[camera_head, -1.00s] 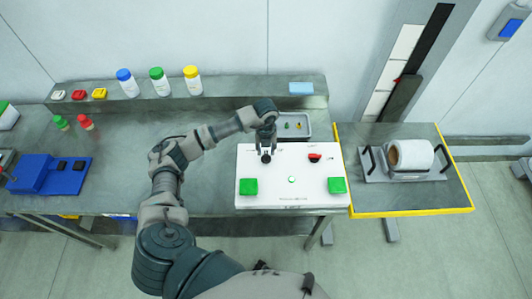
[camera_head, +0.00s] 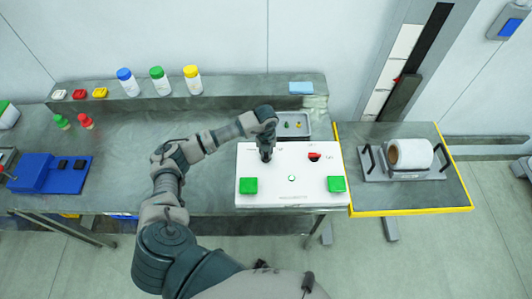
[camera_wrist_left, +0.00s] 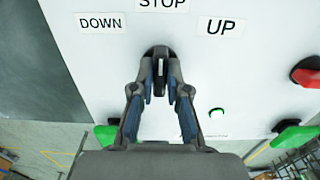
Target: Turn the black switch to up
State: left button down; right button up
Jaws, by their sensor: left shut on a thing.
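The black switch (camera_wrist_left: 160,58) is on the white panel (camera_wrist_left: 240,70), below the labels DOWN, STOP and UP in the left wrist view. Its handle stands roughly upright and points at the STOP label (camera_wrist_left: 163,4). The UP label (camera_wrist_left: 221,26) is to its right and the DOWN label (camera_wrist_left: 101,22) to its left. My left gripper (camera_wrist_left: 161,88) is shut on the switch handle, with one finger on each side. In the head view, my left gripper (camera_head: 267,155) covers most of the switch. My right gripper is not in view.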

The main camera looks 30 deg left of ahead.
pick_arm(q)
jog(key=m+b, duration=0.2)
jog(key=m, duration=0.2)
jog(key=shift+f+m, duration=0.1)
jog(key=shift+m, duration=0.2)
jog(key=m+b, duration=0.2)
jog(key=m, duration=0.1)
jog(key=shift+m, duration=0.7)
jog(key=c, duration=1.2)
grip_release()
jog(key=shift+o, duration=0.2)
